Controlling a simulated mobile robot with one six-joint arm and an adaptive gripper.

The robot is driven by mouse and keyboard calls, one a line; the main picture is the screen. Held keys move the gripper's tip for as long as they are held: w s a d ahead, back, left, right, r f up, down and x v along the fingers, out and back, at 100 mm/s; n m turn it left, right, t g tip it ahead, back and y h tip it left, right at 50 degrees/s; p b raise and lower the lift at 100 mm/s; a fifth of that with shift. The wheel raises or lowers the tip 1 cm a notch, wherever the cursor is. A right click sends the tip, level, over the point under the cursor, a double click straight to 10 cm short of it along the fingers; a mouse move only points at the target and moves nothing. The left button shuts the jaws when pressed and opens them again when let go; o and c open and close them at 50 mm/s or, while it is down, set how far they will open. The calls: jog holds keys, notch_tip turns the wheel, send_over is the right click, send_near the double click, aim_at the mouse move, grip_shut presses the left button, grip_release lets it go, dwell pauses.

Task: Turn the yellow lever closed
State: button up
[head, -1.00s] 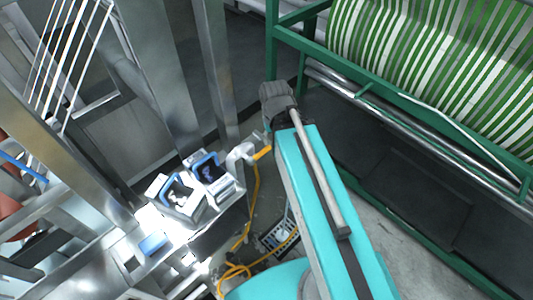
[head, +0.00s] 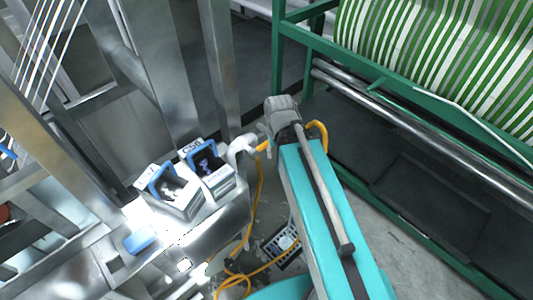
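A short yellow-orange piece (head: 263,147), which looks like the yellow lever, sits at the end of a white bent pipe (head: 241,148) in the head view. It is just left of the grey joint (head: 283,113) of my teal arm. Part of the area behind it is hidden by my arm, and the lever's full length and angle cannot be made out. My gripper is not seen; the arm's far end is hidden behind my own links.
Two white bins with blue frames (head: 207,167) stand on the metal machine at left. A yellow cable (head: 256,200) runs down to the floor near a small crate (head: 284,247). A green frame (head: 400,95) with a green-and-white striped roll (head: 440,60) stands at right.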

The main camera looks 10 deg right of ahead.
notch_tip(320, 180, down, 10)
jog(key=b, duration=0.8)
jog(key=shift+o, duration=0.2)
